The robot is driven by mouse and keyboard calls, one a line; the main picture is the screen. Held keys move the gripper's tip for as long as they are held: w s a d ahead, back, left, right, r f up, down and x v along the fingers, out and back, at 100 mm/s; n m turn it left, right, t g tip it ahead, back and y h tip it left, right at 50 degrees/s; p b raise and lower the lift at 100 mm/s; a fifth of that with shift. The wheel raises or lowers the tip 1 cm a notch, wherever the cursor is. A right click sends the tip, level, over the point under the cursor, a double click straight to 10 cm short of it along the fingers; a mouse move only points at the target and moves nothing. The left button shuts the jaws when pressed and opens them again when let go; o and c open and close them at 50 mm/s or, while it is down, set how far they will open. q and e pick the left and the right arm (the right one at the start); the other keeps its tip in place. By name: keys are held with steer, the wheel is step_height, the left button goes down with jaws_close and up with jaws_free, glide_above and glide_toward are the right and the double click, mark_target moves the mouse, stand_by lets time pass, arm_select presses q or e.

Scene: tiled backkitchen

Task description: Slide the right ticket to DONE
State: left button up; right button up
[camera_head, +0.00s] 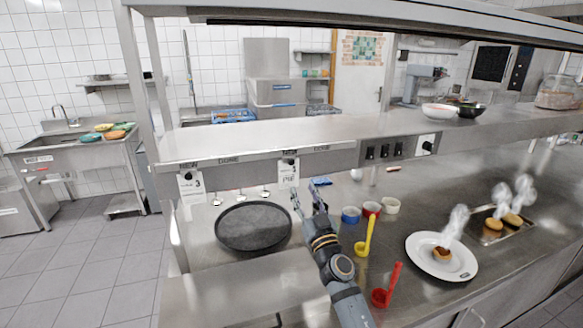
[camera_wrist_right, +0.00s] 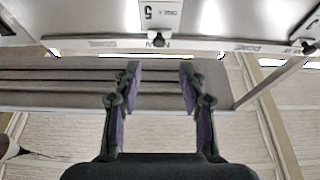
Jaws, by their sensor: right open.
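The right ticket (camera_head: 288,172) is a white slip with a black knob. It hangs on the shelf's front rail under a NEW label. A DONE label (camera_head: 322,148) is on the rail to its right. In the wrist view, which is upside down, the ticket (camera_wrist_right: 160,14) and its knob are ahead, centred beyond my fingers. The left ticket (camera_head: 191,184) hangs further left, also at a NEW label. My right gripper (camera_head: 308,198) is open and empty, below and slightly right of the right ticket, apart from it; it also shows in the wrist view (camera_wrist_right: 160,78). My left gripper is out of view.
A dark round pan (camera_head: 253,227) lies left of my right gripper. Small cups (camera_head: 351,215), a yellow ladle (camera_head: 366,237) and a red ladle (camera_head: 387,286) are to its right. A white plate (camera_head: 441,264) holds steaming food. Switches (camera_head: 384,151) sit on the rail further right.

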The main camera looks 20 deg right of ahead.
mark_target(292, 163)
steer(key=b+x, duration=0.1)
steer(key=x, duration=0.8)
steer(key=shift+w+r, duration=0.1)
steer(key=shift+w, duration=0.15)
steer(key=shift+w+r, duration=0.25)
jaws_close()
steer(key=shift+d, duration=0.1)
